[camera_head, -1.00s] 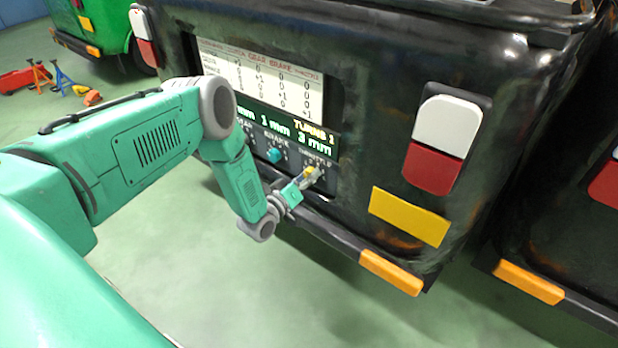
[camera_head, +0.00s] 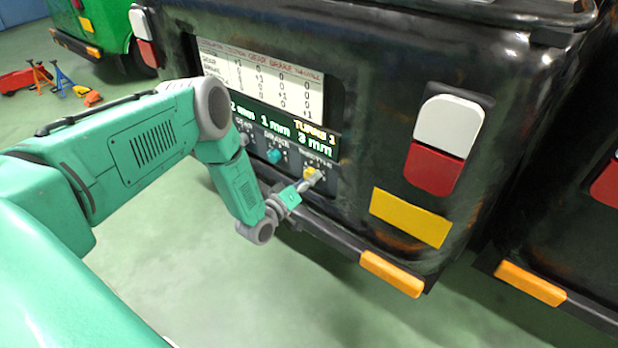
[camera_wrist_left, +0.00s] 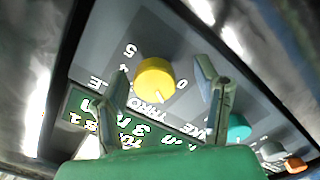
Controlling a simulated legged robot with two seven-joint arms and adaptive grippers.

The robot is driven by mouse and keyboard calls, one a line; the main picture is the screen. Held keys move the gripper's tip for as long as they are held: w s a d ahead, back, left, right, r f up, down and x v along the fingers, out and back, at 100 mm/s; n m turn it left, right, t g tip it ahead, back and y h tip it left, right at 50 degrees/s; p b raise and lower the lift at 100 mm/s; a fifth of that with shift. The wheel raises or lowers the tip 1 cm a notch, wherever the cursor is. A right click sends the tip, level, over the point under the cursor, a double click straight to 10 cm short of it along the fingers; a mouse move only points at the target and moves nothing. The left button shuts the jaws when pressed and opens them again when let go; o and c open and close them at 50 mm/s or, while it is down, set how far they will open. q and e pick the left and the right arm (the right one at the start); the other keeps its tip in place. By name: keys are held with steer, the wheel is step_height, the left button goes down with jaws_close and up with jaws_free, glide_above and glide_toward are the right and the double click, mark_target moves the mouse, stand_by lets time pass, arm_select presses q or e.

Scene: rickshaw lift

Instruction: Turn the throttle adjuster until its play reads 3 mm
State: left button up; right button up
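The throttle adjuster is a yellow knob (camera_head: 309,172) on the right of the panel in the black vehicle's rear. It also shows in the left wrist view (camera_wrist_left: 154,78). The display (camera_head: 285,129) above it reads 3 mm at the throttle end, with 1 mm and 2 mm to its left. A small TURNS count above is hard to read. My left gripper (camera_head: 313,182) is at the throttle knob. In the left wrist view its two fingers (camera_wrist_left: 163,76) are spread, one on each side of the knob, with gaps visible. My right gripper is not in view.
A teal brake knob (camera_head: 274,156) sits left of the throttle knob, also in the left wrist view (camera_wrist_left: 238,127). A grey gear knob (camera_head: 244,139) is further left. A white table of numbers (camera_head: 262,80) is above. The bumper ledge (camera_head: 335,232) runs below the panel.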

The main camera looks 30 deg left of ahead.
arm_select(q)
steer(key=shift+w+r, duration=0.15)
steer(key=shift+r, duration=0.1)
steer(key=s+a, duration=0.1)
steer(key=s, duration=1.1)
steer(key=shift+f, duration=0.1)
steer(key=s+d+r+m+g+h+p, duration=0.15)
steer(key=s+d+m+g+p, duration=0.35)
steer(key=s+d+g+p, duration=0.55)
steer(key=s+r+m+g+y, duration=0.1)
steer(key=s+r+m+g, duration=0.1)
steer(key=s, duration=0.6)
steer(key=s+r+m+g+y+p, duration=0.1)
steer(key=s+r+g, duration=0.3)
steer(key=s, duration=0.4)
steer(key=shift+s+a+r+m+g+y, duration=0.3)
steer(key=shift+s+r+m+g+y, duration=0.1)
steer(key=shift+r+m+y, duration=0.25)
